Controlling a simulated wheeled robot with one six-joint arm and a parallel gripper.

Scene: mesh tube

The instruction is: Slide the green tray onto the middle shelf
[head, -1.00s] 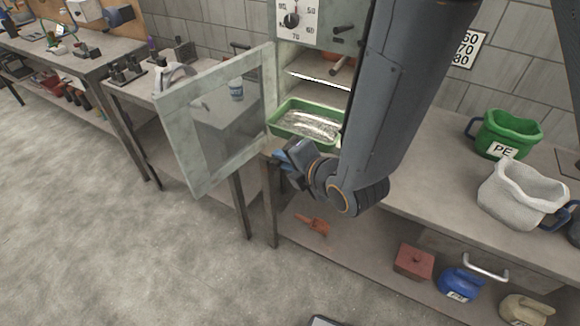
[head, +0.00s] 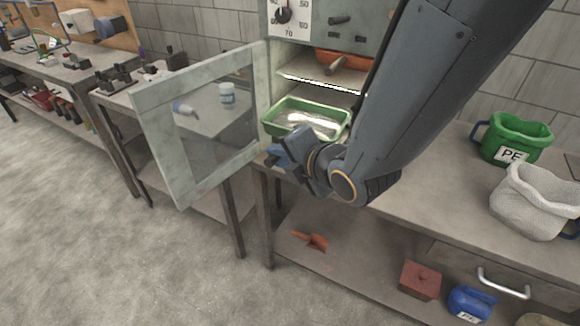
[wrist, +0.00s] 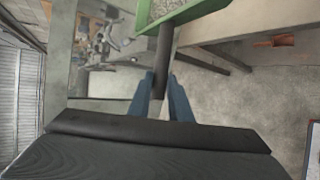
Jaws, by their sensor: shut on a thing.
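The green tray (head: 273,125) has a pale, grainy-looking fill and is at the open front of the cabinet in the head view. It is below a light shelf edge (head: 318,84); whether it rests on anything inside is hidden. In the wrist view the tray's green rim (wrist: 185,18) shows at the top, with a dark handle (wrist: 164,62) running down from it. My gripper (wrist: 163,92) has blue fingers closed on this handle. In the head view my gripper (head: 277,157) is just in front of and below the tray, and my arm hides the cabinet's right side.
The cabinet door (head: 158,130), with a window, stands open to the left. An orange tray (head: 345,60) is on the shelf above. The floor at front left is clear.

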